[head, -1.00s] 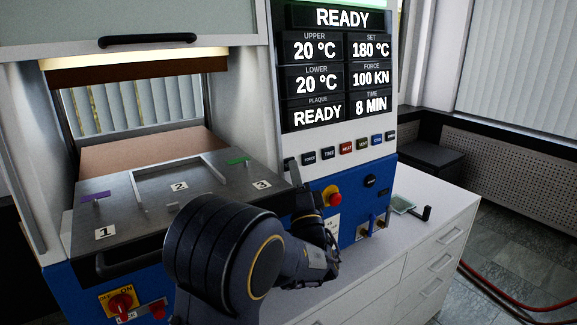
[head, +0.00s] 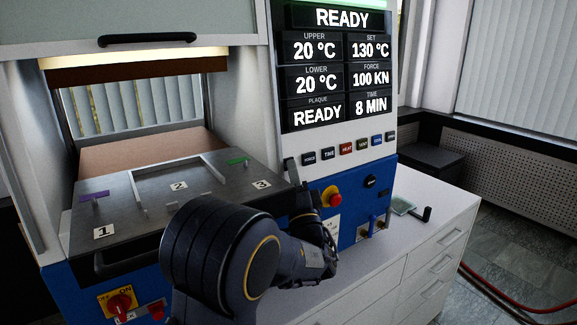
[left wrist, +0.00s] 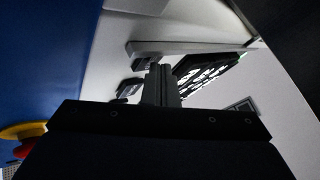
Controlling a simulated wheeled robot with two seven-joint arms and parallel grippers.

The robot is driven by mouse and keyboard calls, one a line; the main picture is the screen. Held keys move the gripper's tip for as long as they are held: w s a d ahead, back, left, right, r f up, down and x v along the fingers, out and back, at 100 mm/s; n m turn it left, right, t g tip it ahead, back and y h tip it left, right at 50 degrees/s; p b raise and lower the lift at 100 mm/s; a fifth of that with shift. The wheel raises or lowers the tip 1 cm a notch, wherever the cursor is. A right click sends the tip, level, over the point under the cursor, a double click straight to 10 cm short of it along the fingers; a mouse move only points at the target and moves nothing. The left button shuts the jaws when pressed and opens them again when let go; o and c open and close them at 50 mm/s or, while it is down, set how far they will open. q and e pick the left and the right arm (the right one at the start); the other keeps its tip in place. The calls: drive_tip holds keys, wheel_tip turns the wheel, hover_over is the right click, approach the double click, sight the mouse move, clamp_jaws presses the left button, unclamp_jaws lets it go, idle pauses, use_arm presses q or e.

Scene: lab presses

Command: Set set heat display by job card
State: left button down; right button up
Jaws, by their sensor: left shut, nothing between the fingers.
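The set heat display (head: 370,48) on the press's panel reads 130 °C under SET. Below the displays is a row of buttons; the red HEAT button (head: 347,148) sits near its middle. My left gripper (head: 291,170) is shut and empty, just left of the button row. In the left wrist view its shut fingers (left wrist: 160,82) point at the panel near dark buttons (left wrist: 145,47); I cannot tell whether they touch. A pale sheet (head: 333,226) on the blue front is partly hidden by my arm; its text is unreadable. My right gripper is not in view.
A red stop knob (head: 332,196) on a yellow base sticks out below the buttons. The press's steel plate (head: 140,215) and dark handle (head: 118,262) lie left of my arm. A white drawer cabinet (head: 440,220) stands at the right.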

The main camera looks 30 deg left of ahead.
use_arm(q)
drive_tip(key=shift+d, duration=0.1)
drive_tip(key=shift+s+d+r, duration=0.1)
drive_tip(key=shift+s+d, duration=0.25)
drive_tip(key=shift+d, duration=0.25)
drive_tip(key=d, duration=0.1)
drive_tip(key=s+d, duration=0.1)
drive_tip(key=d, duration=0.1)
drive_tip(key=s+d, duration=0.1)
drive_tip(key=shift+d+r, duration=0.3)
drive_tip(key=shift+r, duration=0.05)
drive_tip(key=shift+d, duration=0.1)
idle(0.7)
